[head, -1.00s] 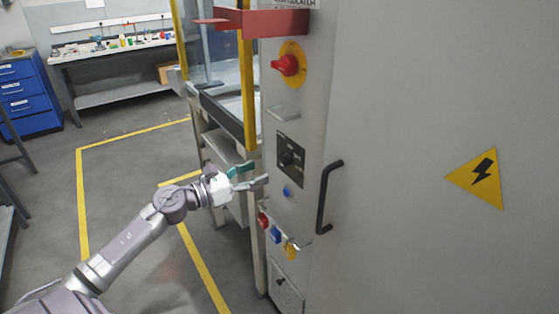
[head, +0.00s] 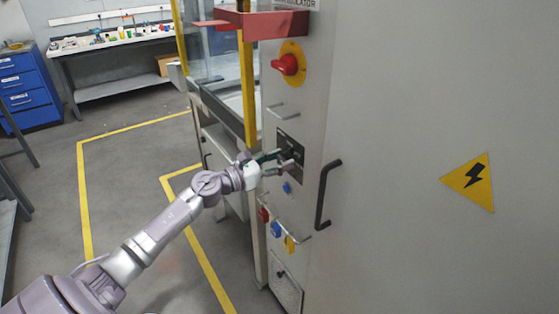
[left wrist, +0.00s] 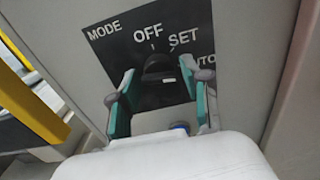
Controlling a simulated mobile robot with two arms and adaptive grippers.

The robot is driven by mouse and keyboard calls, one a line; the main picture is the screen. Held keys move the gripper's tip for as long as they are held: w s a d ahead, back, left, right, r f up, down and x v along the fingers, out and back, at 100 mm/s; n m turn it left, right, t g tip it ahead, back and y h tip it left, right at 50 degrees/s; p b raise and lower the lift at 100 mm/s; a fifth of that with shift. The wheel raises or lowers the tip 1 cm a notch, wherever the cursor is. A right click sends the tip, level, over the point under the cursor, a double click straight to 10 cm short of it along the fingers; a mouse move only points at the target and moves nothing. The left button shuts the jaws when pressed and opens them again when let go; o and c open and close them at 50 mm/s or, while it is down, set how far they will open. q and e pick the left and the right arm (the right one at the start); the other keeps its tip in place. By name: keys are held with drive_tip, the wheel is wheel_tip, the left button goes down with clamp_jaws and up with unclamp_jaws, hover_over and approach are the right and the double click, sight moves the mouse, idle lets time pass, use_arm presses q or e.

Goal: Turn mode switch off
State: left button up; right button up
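The mode switch is a black knob (left wrist: 157,66) on a dark plate (left wrist: 120,45) lettered MODE, OFF, SET and a partly hidden AUTO. In the head view the plate (head: 293,140) is on the narrow face of the grey cabinet, and my left gripper partly covers it. My left gripper (head: 281,160) is at the plate, coming from the left. In the left wrist view my left gripper (left wrist: 158,76) is open, with one green finger on each side of the knob. I cannot tell if the fingers touch it or exactly where it points. My right gripper is not in view.
A red rotary isolator (head: 286,65) on a yellow disc is above the plate. A blue button (head: 287,188) and hanging padlocks (head: 276,229) are below. A black door handle (head: 326,195) sticks out to the right. A glazed yellow-framed machine (head: 215,75) stands to the left.

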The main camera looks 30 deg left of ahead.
use_arm(q)
drive_tip(key=c, duration=0.7)
drive_tip(key=shift+n, duration=0.3)
drive_tip(key=n+p, duration=0.2)
drive_tip(key=n, duration=0.3)
drive_tip(key=n+p, duration=0.2)
drive_tip(key=n, duration=0.3)
drive_tip(key=n+p, duration=0.3)
drive_tip(key=n, duration=0.2)
drive_tip(key=shift+r+n, duration=0.25)
drive_tip(key=shift+n, duration=0.05)
drive_tip(key=shift+f+n+p, duration=0.1)
drive_tip(key=shift+n+p, duration=0.6)
drive_tip(key=shift+n, duration=1)
drive_tip(key=o, duration=1.1)
